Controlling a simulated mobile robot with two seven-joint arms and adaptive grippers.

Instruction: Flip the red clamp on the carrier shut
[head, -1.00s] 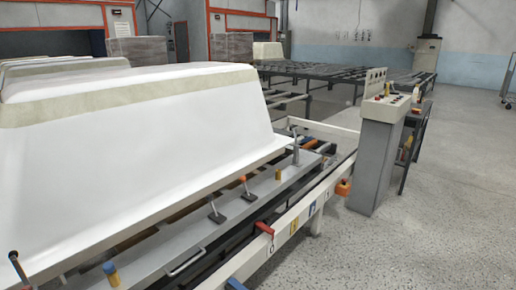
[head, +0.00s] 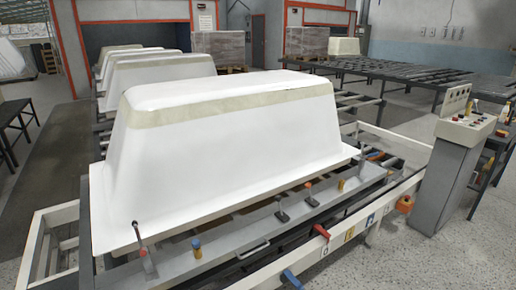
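The carrier (head: 225,251) is a long grey frame under a white upside-down bathtub shell (head: 230,135) in the head view. At its near left corner a clamp (head: 142,243) with a reddish tip stands upright, its handle raised. A grey clamp (head: 361,163) stands upright at the far right end. A red lever (head: 321,232) sits on the white front rail, separate from these clamps. Neither of my grippers is in view.
A blue lever (head: 291,278) is on the front rail. A control console (head: 454,160) stands at right. More shells (head: 150,68) and roller tables (head: 420,80) are behind. The speckled floor (head: 385,260) at lower right is clear.

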